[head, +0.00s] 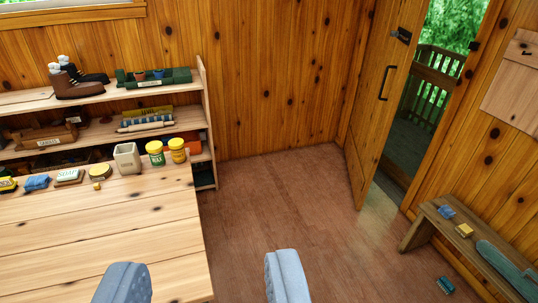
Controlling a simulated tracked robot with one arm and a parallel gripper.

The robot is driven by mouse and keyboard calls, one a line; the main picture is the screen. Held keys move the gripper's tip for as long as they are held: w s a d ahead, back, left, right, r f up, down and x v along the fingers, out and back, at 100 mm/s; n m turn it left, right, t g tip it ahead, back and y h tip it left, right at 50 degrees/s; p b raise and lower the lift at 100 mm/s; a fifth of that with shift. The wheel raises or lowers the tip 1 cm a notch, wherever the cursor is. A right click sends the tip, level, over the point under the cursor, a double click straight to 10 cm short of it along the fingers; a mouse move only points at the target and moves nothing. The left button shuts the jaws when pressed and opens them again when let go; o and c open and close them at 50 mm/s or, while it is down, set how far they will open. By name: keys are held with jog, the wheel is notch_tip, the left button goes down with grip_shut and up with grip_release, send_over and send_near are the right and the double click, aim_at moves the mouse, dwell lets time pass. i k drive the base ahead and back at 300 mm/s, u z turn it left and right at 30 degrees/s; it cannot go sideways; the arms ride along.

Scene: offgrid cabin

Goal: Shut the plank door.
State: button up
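The plank door (370,121) stands ajar at the right of the head view, swung into the room. It has a dark pull handle (385,83) on its face and a dark latch (401,36) near its upper edge. Through the open doorway I see a porch with a wooden railing (434,76) and greenery. My gripper (205,283) is at the bottom of the view, its two pale blue fingers wide apart with nothing between them. It is well short of the door and touches nothing that I can see.
A wooden table (110,235) fills the lower left, bearing jars, a soap box and small items. Shelves (130,95) stand behind it. A low bench (428,218) stands at the right wall; a small blue-green item (446,285) lies on the floor. The middle floor (275,205) is clear.

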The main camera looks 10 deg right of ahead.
aim_at(388, 62)
jog(key=z, duration=0.2)
jog(key=i, duration=1.35)
jog(key=z, duration=0.6)
jog(key=i, duration=1.95)
jog(key=z, duration=0.3)
